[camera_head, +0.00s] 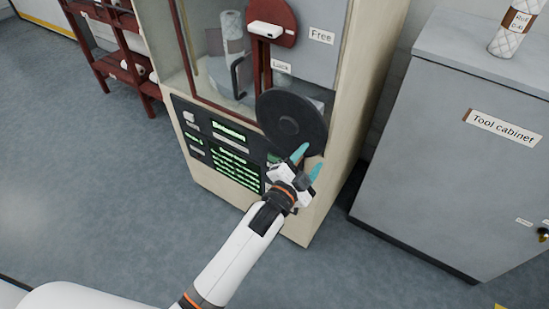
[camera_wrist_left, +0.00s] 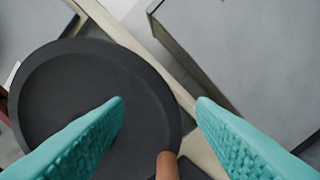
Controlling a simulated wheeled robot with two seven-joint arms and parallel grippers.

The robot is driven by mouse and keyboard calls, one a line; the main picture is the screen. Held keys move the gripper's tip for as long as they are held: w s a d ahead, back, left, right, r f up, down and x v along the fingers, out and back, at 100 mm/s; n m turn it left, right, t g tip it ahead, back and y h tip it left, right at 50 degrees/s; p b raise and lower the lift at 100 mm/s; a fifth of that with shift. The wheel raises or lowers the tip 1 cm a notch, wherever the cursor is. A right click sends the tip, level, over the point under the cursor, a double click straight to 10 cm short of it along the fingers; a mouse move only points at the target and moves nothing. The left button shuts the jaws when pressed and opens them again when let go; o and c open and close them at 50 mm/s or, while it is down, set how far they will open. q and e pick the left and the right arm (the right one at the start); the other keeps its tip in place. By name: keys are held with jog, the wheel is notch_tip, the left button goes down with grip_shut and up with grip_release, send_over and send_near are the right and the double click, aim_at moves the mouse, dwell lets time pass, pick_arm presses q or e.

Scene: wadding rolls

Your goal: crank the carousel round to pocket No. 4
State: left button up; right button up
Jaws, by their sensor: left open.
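The dark round crank disc (camera_head: 291,122) is on the front of the cream machine; it fills the left of the left wrist view (camera_wrist_left: 90,100). Its brown handle (camera_wrist_left: 167,166) sticks out near the disc's lower right rim, and part of it shows in the head view (camera_head: 314,161). My left gripper (camera_head: 309,160) is open at the handle, its teal fingers spread to either side of it in the wrist view; contact cannot be told. A pale roll (camera_head: 232,27) shows behind the machine's window. The carousel's pocket number cannot be read. My right gripper is not in view.
A red lever with a white grip (camera_head: 266,29) sits above the disc, by labels "Free" (camera_head: 321,36) and "Lock" (camera_head: 281,66). A panel with green text (camera_head: 234,165) is left of my gripper. A grey tool cabinet (camera_head: 450,150) stands right; a red rack (camera_head: 115,60) stands left.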

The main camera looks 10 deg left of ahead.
pick_arm(q)
jog(key=p+v, duration=0.3)
jog(key=v, duration=0.6)
dwell(0.5)
jog(key=s+a+f+n+g+y+p, duration=0.1)
jog(key=s+a+f+n+g, duration=0.15)
jog(key=f, duration=0.75)
jog(key=s+a+f+n+g+y, duration=0.1)
jog(key=s+a+f+g, duration=0.2)
jog(key=f, duration=0.6)
jog(key=s+a+f+n+g+y+p, duration=0.15)
jog(key=s+f, duration=0.35)
jog(key=f, duration=0.5)
jog(key=s+a+f+n+g, duration=0.1)
jog(key=s+a+f+g, duration=0.2)
jog(key=s, duration=0.6)
jog(key=s+a+f+n+g+y, duration=0.1)
jog(key=s+a+f+n+g, duration=0.1)
jog(key=s+f, duration=0.5)
jog(key=s+a+f+n+g+y, duration=0.1)
jog(key=s+a+f+g, duration=0.3)
jog(key=s, duration=0.8)
notch_tip(320, 180, down, 2)
jog(key=shift+s+a+f+n, duration=0.1)
jog(key=shift+s+a+n, duration=0.15)
jog(key=shift+n, duration=0.45)
